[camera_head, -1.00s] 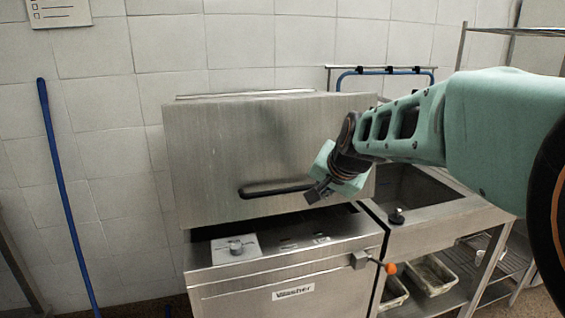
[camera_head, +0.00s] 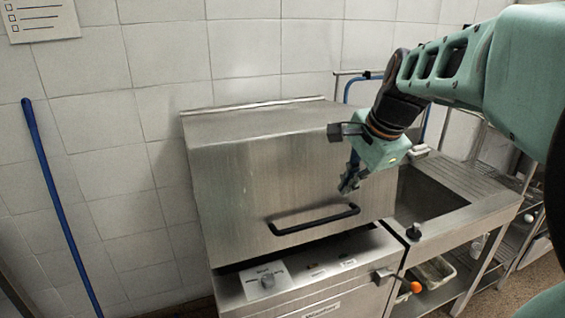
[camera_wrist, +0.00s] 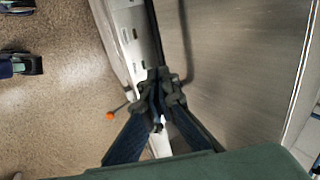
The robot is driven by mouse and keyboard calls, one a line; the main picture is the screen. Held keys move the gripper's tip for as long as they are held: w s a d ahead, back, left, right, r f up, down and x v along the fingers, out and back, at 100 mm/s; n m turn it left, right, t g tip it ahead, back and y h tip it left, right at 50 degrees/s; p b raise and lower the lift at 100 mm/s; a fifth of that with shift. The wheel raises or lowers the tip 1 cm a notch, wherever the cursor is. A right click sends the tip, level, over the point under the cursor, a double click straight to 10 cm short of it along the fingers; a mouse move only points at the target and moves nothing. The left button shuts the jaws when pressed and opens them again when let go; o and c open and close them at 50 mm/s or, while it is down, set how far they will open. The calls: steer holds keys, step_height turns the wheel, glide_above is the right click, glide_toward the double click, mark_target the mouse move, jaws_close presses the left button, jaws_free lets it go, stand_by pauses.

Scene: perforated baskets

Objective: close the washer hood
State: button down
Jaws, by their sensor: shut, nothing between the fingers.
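The washer hood (camera_head: 270,180) is a large stainless steel box-shaped cover, lowered over the washer body with a dark gap along its front lower edge. Its black bar handle (camera_head: 315,219) runs across the lower front. My gripper (camera_head: 349,184) is shut and empty, pointing down just above the right end of the handle, in front of the hood's face. In the wrist view, my gripper (camera_wrist: 158,88) shows its fingers together beside the hood's metal face (camera_wrist: 235,70). I cannot tell whether it touches the hood.
A steel sink (camera_head: 430,195) stands at the right, with trays on a shelf below. A blue pole (camera_head: 60,205) leans on the tiled wall at left.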

mark_target(326, 219)
steer(key=shift+m, duration=0.3)
steer(key=x, duration=1.3)
steer(key=shift+s+a+f, duration=0.1)
steer(key=shift+s, duration=0.05)
